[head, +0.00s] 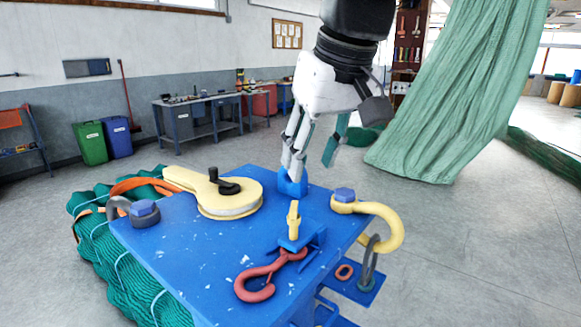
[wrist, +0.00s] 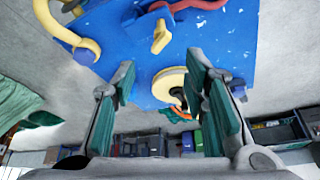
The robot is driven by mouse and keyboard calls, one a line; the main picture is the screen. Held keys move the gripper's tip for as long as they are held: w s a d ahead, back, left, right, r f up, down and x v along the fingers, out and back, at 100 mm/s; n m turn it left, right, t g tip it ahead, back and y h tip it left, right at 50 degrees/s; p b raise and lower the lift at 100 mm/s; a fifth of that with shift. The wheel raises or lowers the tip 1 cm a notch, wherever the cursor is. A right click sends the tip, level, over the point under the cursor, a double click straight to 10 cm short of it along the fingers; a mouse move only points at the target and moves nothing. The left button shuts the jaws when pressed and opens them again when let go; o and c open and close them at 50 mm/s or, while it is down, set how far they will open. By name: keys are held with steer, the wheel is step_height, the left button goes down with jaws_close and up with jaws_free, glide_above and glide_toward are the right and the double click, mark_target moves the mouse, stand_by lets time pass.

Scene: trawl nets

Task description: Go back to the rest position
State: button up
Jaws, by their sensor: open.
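My gripper (head: 313,160) is open and empty above the far edge of the blue table (head: 190,262). In the wrist view, my gripper (wrist: 160,95) shows its two green-padded fingers spread apart with nothing between them. A blue block (head: 291,184) stands at the table's far edge just below the fingers in the head view; I cannot tell whether they touch it. A yellow pulley block (head: 232,203) with a black part on top lies to the left; part of it shows between the fingers in the wrist view (wrist: 168,84).
A red hook (head: 256,290) lies by a yellow-topped blue holder (head: 300,236). A yellow hook (head: 388,222) juts past the table's right edge, and a grey shackle (head: 118,208) is at left. Green netting (head: 120,268) is beside the table. A green net (head: 450,110) hangs at right.

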stand_by(0.3)
steer(key=s+d+f+m+t+h, duration=0.1)
steer(key=s+d+f+m, duration=0.4)
steer(key=s+d+f, duration=0.7)
steer(key=s+d+h, duration=0.1)
steer(key=s+d, duration=0.2)
steer(key=shift+d, duration=0.15)
